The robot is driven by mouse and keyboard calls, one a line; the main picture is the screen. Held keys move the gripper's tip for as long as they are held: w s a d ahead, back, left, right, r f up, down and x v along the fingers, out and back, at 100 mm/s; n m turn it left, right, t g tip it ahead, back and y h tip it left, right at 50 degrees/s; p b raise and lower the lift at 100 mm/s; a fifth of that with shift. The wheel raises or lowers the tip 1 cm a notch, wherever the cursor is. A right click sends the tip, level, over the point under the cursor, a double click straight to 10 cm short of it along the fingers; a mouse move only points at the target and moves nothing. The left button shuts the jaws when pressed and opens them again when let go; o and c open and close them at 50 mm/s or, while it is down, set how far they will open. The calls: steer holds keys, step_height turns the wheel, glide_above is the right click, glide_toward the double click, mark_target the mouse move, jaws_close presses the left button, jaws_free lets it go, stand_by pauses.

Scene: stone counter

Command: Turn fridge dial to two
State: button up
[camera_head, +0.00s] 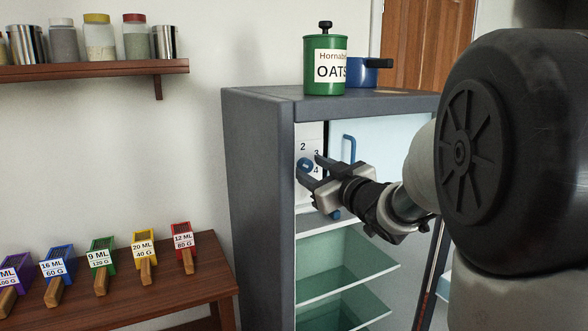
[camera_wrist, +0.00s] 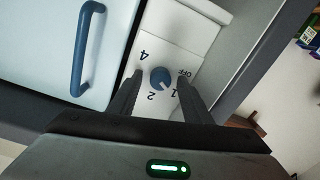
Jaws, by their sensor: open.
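The fridge dial (camera_wrist: 160,78) is a small round blue knob on a white panel inside the open fridge (camera_head: 258,150). Printed marks OFF, 1, 2 and 4 show around it in the wrist view. A pale mark on the knob seems to point toward the 1, but it is small. My gripper (camera_wrist: 160,84) is open, with one dark finger on each side of the dial. I cannot tell whether the fingers touch the knob. In the head view my gripper (camera_head: 310,166) reaches into the fridge at the panel (camera_head: 311,138), and the dial is partly hidden.
A blue handle (camera_head: 349,149) is on a pale door right of the panel. Glass shelves (camera_head: 345,265) are below. A green oats canister (camera_head: 324,75) and a blue pot (camera_head: 363,76) stand on top.

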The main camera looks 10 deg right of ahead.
steer(key=shift+c, duration=0.6)
steer(key=c, duration=1)
steer(key=shift+o, duration=0.3)
